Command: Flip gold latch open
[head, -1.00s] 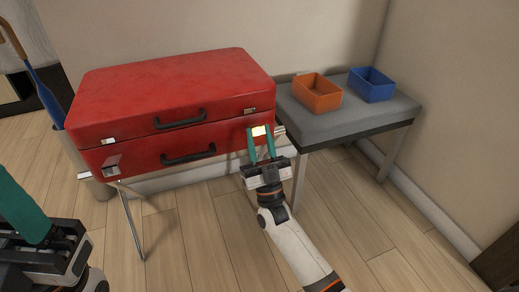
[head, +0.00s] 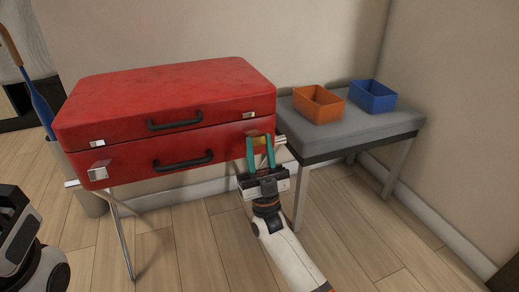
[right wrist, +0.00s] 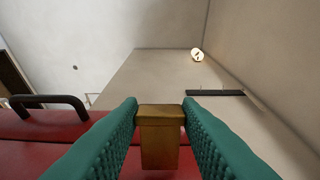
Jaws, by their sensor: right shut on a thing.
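A red suitcase (head: 215,93) lies shut on a metal rack, its front towards me. The gold latch (head: 260,139) is at the right end of its front. My right gripper (head: 260,147) is shut on this latch. In the right wrist view the latch (right wrist: 160,138) sits between the two green fingers, with the red case behind and below. A silver latch piece (head: 98,171) is at the left of the front. My left gripper is out of view; only part of my left arm shows at the lower left.
Black handles (head: 182,158) stick out from the suitcase front. A grey bench (head: 350,127) to the right holds an orange box (head: 318,104) and a blue box (head: 372,96). A bin (head: 84,190) with a blue-handled item stands at left. The floor in front is clear.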

